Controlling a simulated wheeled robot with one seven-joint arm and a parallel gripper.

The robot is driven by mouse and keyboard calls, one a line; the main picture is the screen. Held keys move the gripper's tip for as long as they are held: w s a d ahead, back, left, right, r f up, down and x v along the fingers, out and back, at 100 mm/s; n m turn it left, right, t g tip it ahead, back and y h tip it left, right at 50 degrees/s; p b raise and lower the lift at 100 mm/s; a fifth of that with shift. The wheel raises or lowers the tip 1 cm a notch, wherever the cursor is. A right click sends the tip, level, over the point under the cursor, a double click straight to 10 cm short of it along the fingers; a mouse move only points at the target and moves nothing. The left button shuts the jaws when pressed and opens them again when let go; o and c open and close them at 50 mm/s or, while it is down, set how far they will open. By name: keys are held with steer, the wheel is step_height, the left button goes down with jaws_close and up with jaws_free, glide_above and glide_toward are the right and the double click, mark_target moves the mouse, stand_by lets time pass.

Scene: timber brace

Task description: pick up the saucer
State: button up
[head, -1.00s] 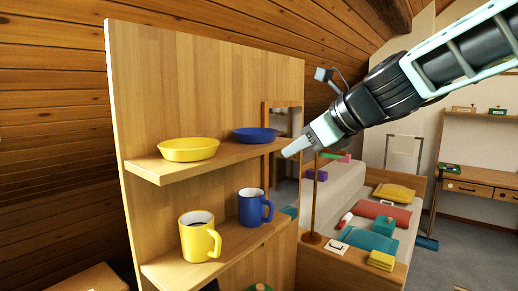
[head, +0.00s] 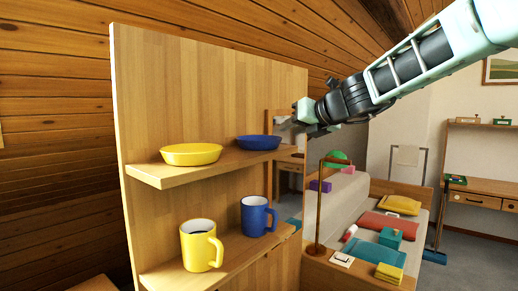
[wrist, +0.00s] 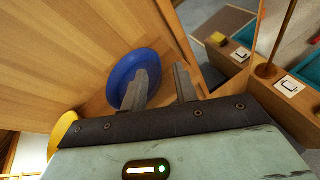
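Two shallow saucer-like dishes stand on the upper shelf. The yellow dish (head: 191,154) is at the left, and the blue dish (head: 258,142) is at the right near the shelf's end. My gripper (head: 286,117) is above and to the right of the blue dish in the head view. In the wrist view my gripper (wrist: 161,70) is open with nothing between its fingers. There the blue dish (wrist: 122,76) lies beyond the left finger, which covers part of it. A corner of the yellow dish (wrist: 61,130) shows at the lower left.
The upper shelf (head: 166,176) juts from a tall wooden back panel (head: 200,80). A yellow mug (head: 197,247) and a blue mug (head: 254,217) stand on the lower shelf. A lamp (head: 337,158) and a bench with cushions stand to the right.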

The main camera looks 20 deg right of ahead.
steer(key=shift+s+a+f+b+x, duration=0.1)
steer(key=shift+x, duration=0.9)
steer(key=shift+s+a+f+b+x, duration=0.1)
steer(key=shift+b+x, duration=0.05)
steer(key=shift+x, duration=0.85)
steer(key=shift+a+f+b+x, duration=0.1)
steer(key=shift+x, duration=0.95)
steer(key=shift+c, duration=0.2)
jaws_close()
